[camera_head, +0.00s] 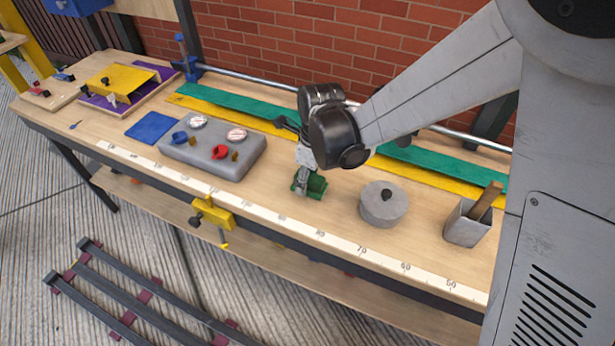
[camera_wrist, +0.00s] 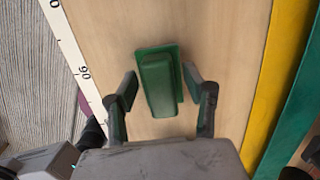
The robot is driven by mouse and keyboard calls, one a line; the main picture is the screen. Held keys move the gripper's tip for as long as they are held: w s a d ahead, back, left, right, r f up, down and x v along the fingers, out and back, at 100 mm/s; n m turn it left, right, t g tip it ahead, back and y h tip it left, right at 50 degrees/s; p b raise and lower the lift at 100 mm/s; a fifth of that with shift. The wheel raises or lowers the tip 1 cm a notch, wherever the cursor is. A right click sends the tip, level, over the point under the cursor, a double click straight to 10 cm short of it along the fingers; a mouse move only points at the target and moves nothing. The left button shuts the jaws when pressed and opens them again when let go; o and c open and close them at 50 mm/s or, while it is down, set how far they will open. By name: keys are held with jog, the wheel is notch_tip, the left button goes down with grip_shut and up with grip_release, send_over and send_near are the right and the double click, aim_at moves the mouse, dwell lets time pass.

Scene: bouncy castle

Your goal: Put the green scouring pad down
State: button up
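The green scouring pad (camera_head: 315,187) is a small dark green block on a flat green base. It appears to lie on the wooden bench near the white measuring strip. In the wrist view the pad (camera_wrist: 158,84) is between the two fingers of my gripper (camera_wrist: 160,82). The fingers are spread, one on each side, with a narrow gap to the pad. In the head view my gripper (camera_head: 301,180) points down over the pad and partly hides it.
On the bench (camera_head: 270,205), a round grey lidded pot (camera_head: 382,205) and a metal holder (camera_head: 467,222) stand to the right. A grey block with knobs (camera_head: 213,151) and a blue mat (camera_head: 151,127) lie left. Yellow and green strips run behind. Bare wood surrounds the pad.

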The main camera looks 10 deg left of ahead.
aim_at(313, 177)
notch_tip(313, 177, up, 12)
jog(key=d+p, duration=0.1)
jog(key=p, duration=0.1)
jog(key=s+d+r+n+t, duration=0.2)
jog(key=d+r+n, duration=0.4)
jog(key=d, duration=0.5)
jog(key=s+d+r+n+t, duration=0.1)
jog(key=s+d+n+t, duration=0.1)
jog(key=s+d+n, duration=0.4)
jog(key=s+d+r+n+t+h, duration=0.1)
jog(key=s+d+n, duration=0.5)
jog(key=d, duration=0.7)
jog(key=shift+d+r+n+t, duration=0.25)
jog(key=shift+r+n+t, duration=0.4)
jog(key=shift+n+t, duration=0.45)
jog(key=shift+o, duration=0.4)
